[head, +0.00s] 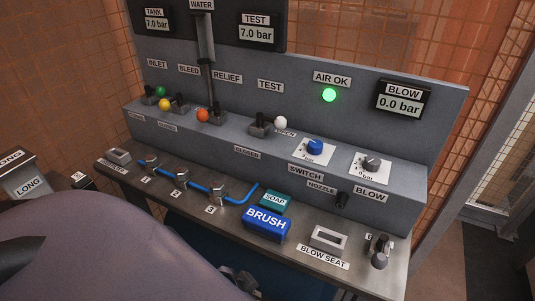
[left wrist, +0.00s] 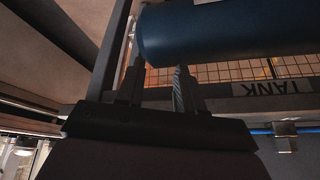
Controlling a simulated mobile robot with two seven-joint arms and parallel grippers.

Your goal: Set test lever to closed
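The test lever has a white ball knob (head: 281,122) and a dark base (head: 261,124), below the TEST label on the grey console. Its knob lies toward the right, beside the OPEN label (head: 286,133). The CLOSED label (head: 247,152) is lower, on the console's front face. My left gripper (left wrist: 160,70) shows in the left wrist view with its two fingers apart and nothing between them. It is near a blue cylinder (left wrist: 230,32), away from the lever. I cannot make out either gripper in the head view.
Green, yellow and orange (head: 202,115) knobbed levers stand left of the test lever. A blue dial (head: 314,147) and a grey dial (head: 371,163) are to its right. The front shelf holds a BRUSH block (head: 266,224), a SOAP block (head: 275,202) and blue hose (head: 203,189).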

